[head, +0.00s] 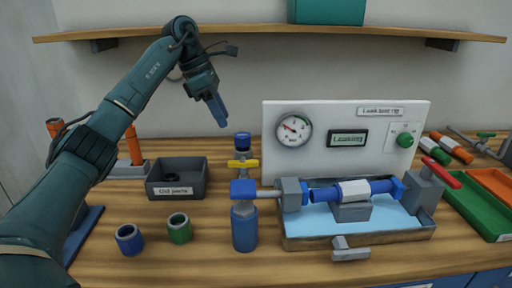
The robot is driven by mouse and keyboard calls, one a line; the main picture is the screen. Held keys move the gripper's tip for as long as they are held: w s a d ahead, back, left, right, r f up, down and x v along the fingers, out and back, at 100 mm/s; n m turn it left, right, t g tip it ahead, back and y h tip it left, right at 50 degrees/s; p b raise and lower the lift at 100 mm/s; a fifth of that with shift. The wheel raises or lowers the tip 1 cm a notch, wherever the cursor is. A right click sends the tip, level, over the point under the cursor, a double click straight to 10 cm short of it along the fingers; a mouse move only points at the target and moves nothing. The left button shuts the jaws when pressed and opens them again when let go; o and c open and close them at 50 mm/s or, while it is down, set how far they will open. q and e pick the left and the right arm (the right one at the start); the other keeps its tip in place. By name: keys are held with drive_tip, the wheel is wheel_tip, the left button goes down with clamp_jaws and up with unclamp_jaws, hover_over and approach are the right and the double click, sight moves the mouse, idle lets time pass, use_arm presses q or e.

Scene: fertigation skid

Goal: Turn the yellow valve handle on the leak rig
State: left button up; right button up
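The yellow valve handle (243,163) lies crosswise on a short upright fitting at the left end of the leak rig. A blue cap (242,141) is above it and a blue tee (243,188) below it. The leak rig (278,130) has a white panel with a gauge (294,130) and a lit green display (347,139) that seems to read "Leaking". My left gripper (218,118) hangs in the air above and left of the handle, apart from it, fingers down. Its fingers look close together, but their gap is unclear. My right gripper is not in view.
A blue cylinder (245,228) stands under the tee. A blue pipe (326,194) crosses a water tray (300,242), with a red lever (441,173) at its right. A dark bin (177,192) and two loose rings (130,239) are left. A shelf (270,30) runs above.

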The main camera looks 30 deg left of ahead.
sight(245, 161)
use_arm(q)
drive_tip(key=b+x, duration=0.1)
drive_tip(key=x, duration=1.2)
drive_tip(key=shift+r, duration=0.1)
clamp_jaws()
